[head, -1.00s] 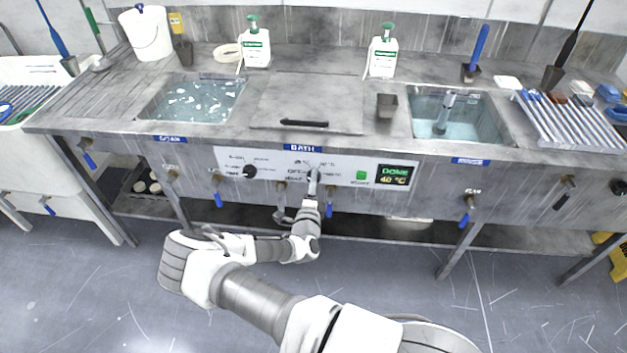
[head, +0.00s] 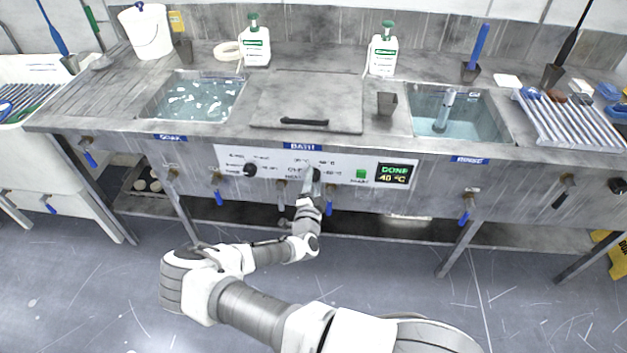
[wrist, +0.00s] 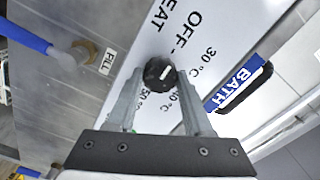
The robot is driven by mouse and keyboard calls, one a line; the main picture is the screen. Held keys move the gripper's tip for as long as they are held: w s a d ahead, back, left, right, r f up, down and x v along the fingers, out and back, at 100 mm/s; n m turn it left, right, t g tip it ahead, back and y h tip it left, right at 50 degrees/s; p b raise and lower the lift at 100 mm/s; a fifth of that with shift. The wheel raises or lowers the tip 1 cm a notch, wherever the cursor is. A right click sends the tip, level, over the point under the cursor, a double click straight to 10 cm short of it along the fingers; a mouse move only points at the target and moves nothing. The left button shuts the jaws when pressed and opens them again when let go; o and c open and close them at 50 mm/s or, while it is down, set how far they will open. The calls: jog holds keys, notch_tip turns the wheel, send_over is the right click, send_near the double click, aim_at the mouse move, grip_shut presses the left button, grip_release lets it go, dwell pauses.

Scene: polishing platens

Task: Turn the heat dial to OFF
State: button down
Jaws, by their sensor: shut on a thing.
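The heat dial (wrist: 160,74) is a round black knob with a white mark, on the white control panel (wrist: 128,100). In the wrist view it sits between the two fingertips of my gripper (wrist: 161,82), which is shut on it. OFF, 30 °C and part of 50 °C are printed around it, and which one the mark points at I cannot tell. The display (head: 393,175) reads DONE, 40 °C.
A second black knob (head: 250,170) is left on the panel, and a green button (head: 361,175) is right of the dial. Blue-handled valves (head: 330,206) stick out below the panel. A lidded bath (head: 270,112) lies above, between two open water-filled basins.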

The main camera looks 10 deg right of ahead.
dwell(0.3)
jog(key=shift+c, duration=1.5)
grip_release()
jog(key=shift+s, duration=0.1)
jog(key=v, duration=1.7)
jog(key=shift+p, duration=0.4)
jog(key=shift+s, duration=0.1)
